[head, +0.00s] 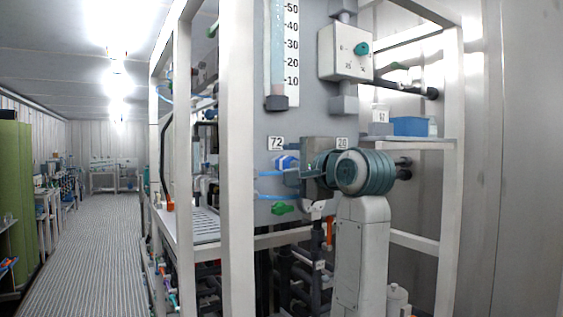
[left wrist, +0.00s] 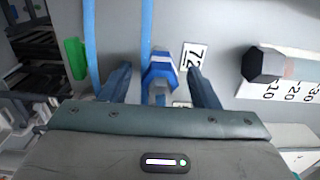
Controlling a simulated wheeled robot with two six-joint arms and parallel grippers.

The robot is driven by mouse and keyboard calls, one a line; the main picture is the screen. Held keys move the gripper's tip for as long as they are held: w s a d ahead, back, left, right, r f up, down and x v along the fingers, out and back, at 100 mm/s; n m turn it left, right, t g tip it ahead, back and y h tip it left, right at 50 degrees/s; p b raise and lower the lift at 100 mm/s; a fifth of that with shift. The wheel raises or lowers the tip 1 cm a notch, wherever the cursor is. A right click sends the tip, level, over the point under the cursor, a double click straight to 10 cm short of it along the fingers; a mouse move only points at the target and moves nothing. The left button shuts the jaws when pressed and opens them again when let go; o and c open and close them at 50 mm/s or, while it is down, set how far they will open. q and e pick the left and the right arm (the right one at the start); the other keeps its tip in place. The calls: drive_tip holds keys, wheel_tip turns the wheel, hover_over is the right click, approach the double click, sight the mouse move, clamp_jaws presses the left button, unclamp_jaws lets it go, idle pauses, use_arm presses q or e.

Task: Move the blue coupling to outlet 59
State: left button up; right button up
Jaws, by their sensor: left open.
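The blue coupling (head: 286,162), with a white band, sits on the grey panel just below the plate marked 72 (head: 276,143). In the left wrist view the coupling (left wrist: 159,72) shows at the end of a blue hose, beside the 72 plate (left wrist: 191,56). My left gripper (head: 293,166) is open and faces the panel. In the left wrist view its fingers (left wrist: 160,84) stand on either side of the coupling, with gaps on both sides. A second plate (head: 342,142) is partly covered by my gripper. I see no plate that reads 59. My right gripper is out of view.
A green handle (head: 283,208) is on the panel below the coupling, near blue hoses (head: 270,197). A scaled tube (head: 278,55) and a box with a teal knob (head: 346,50) are above. White frame posts (head: 237,150) stand close by. The aisle at left is clear.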

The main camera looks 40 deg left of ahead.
use_arm(q)
drive_tip(key=shift+w+a, duration=0.2)
drive_tip(key=shift+a, duration=0.3)
idle(1.1)
clamp_jaws()
drive_tip(key=shift+d, duration=0.1)
drive_tip(key=shift+f+b, duration=0.15)
drive_tip(key=shift+b, duration=0.2)
